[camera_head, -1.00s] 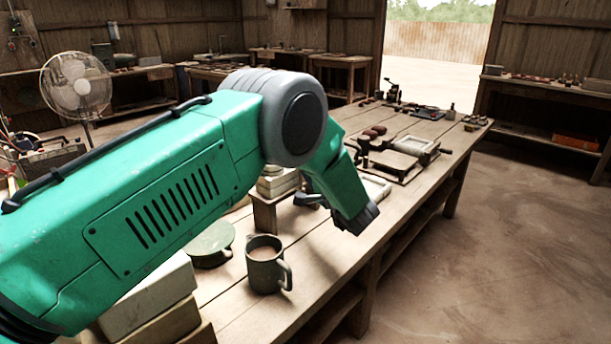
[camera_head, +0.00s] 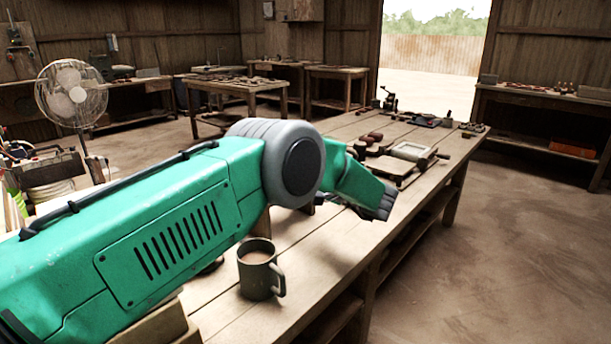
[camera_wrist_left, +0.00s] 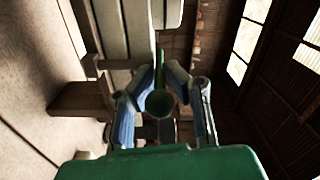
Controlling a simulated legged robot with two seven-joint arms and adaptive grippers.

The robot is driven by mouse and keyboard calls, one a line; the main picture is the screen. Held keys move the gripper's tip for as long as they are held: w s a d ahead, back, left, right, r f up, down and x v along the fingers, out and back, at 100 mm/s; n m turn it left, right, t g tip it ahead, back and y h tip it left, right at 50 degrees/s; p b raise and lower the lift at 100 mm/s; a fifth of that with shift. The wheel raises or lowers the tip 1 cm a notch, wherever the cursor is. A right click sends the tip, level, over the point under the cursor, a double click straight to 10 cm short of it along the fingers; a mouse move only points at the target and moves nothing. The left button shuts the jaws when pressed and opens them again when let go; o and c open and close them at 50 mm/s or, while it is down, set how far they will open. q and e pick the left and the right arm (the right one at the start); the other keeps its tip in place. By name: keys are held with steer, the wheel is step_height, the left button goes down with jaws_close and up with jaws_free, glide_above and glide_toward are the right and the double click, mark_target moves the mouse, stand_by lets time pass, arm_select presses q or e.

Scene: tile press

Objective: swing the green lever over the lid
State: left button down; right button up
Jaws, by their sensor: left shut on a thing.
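In the left wrist view my left gripper (camera_wrist_left: 158,82) is shut on the green lever (camera_wrist_left: 160,103), whose round end faces the camera between the two fingers. A pale slab (camera_wrist_left: 135,25) lies beyond the fingertips at the top of that view; I cannot tell whether it is the lid. In the head view my green left arm covers the middle of the bench, and the lever and press are hidden behind it. My right gripper is in neither view.
A wooden bench (camera_head: 300,290) runs away to the right. A grey mug (camera_head: 258,272) of brown drink stands on it just below my arm. Farther along are a pale tray-like frame (camera_head: 412,151) and small tools. A fan (camera_head: 72,94) stands at the left. The floor at right is clear.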

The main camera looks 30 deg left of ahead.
arm_select(q)
steer(key=shift+s+f, duration=0.15)
steer(key=shift+f, duration=0.25)
steer(key=c, duration=1.6)
jaws_free()
steer(key=shift+c, duration=0.2)
steer(key=shift+r, duration=0.15)
steer(key=s+d, duration=0.2)
steer(key=d, duration=1)
steer(key=shift+a, duration=0.1)
